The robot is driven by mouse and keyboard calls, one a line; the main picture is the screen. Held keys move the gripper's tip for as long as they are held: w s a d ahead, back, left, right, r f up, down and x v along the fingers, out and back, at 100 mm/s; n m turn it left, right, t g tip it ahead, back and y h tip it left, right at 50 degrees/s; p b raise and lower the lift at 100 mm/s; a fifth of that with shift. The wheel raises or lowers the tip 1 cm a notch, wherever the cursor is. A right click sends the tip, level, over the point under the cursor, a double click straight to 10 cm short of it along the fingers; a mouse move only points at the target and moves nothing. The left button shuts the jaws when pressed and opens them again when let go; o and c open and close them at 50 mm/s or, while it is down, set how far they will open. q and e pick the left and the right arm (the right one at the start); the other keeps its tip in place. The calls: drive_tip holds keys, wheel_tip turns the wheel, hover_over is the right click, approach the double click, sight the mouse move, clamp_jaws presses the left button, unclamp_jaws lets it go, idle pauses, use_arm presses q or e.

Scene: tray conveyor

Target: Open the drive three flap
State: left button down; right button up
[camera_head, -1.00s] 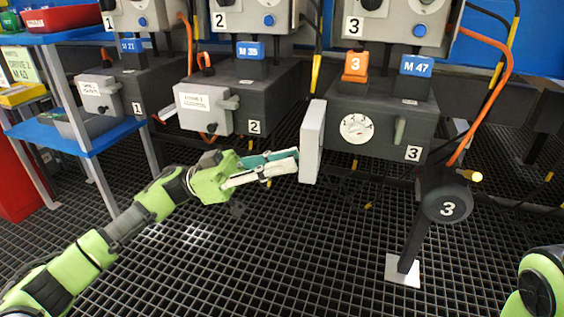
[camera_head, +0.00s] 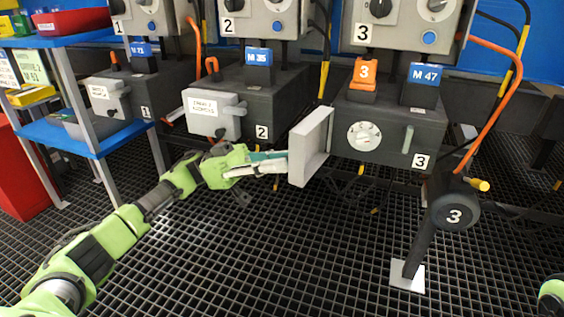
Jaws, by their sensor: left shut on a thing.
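The drive three flap (camera_head: 308,150) is a pale grey panel at the left side of the dark drive three box (camera_head: 388,160). It stands swung out from the box, with its inner face towards me and the dial (camera_head: 364,136) and a grey handle on the box uncovered. My left gripper (camera_head: 283,163) is shut on the flap from its left, outer side. The flap hides the fingertips and the exact place of the grip. My right gripper is out of view; a bit of my green right arm shows at the lower right edge.
The drive two box (camera_head: 253,103), its grey flap shut, stands to the left of the opened flap. An orange cable (camera_head: 508,85) hangs at the right.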

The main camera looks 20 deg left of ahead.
use_arm(q)
drive_tip(key=c, duration=2.2)
unclamp_jaws()
drive_tip(key=shift+c, duration=0.2)
drive_tip(key=shift+a, duration=0.1)
drive_tip(key=v, duration=1.2)
